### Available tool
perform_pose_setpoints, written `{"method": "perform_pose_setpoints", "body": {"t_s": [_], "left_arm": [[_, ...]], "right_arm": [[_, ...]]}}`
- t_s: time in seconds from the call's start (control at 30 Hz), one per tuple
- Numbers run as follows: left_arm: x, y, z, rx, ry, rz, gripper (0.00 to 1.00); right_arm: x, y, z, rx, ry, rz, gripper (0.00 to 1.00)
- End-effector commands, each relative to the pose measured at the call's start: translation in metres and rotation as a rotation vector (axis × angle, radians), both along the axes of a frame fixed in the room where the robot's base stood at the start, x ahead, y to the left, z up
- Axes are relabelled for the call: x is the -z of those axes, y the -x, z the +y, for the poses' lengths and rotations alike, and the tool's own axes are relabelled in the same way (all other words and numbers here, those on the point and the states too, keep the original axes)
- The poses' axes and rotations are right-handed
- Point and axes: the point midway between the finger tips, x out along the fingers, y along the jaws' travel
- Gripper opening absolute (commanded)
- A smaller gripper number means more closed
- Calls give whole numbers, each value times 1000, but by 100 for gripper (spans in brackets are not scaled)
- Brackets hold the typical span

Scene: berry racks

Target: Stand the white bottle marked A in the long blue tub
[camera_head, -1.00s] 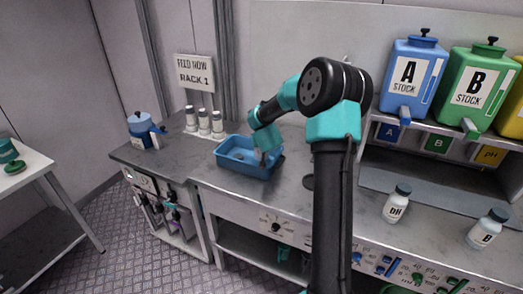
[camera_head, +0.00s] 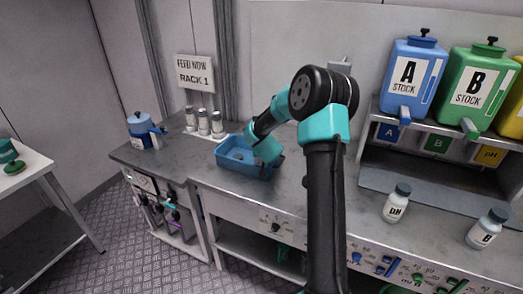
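The long blue tub (camera_head: 232,167) stands on the grey bench, left of the middle. My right arm rises from the bottom of the view and reaches down and left to the tub. My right gripper (camera_head: 274,163) is at the tub's right end, low by its rim. Its fingers are mostly hidden by the wrist, so I cannot tell whether they are open or shut, or hold anything. I see no white bottle marked A for certain. The tub's right end is partly hidden behind the wrist. My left gripper is not in view.
White bottles marked pH (camera_head: 396,204) and B (camera_head: 486,229) stand on the bench at right. Stock tanks A (camera_head: 411,78) and B (camera_head: 474,88) stand on the shelf. Small bottles (camera_head: 204,122) stand below the rack sign (camera_head: 194,71). A blue jug (camera_head: 141,132) stands at left.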

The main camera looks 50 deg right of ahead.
Motion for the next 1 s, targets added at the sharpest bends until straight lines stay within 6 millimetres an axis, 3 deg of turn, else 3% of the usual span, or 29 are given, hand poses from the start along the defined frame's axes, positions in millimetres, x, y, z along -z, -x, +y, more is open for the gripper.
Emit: {"method": "perform_pose_setpoints", "body": {"t_s": [0.3, 0.33, 0.6, 1.0], "left_arm": [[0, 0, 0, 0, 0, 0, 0], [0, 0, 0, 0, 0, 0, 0], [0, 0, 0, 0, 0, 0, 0], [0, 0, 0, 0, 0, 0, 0]], "right_arm": [[3, 0, 0, 0, -1, 1, 37], [3, 0, 0, 0, -1, 1, 65], [3, 0, 0, 0, 0, 0, 90], [-3, 2, 2, 0, 0, 0, 90]]}}
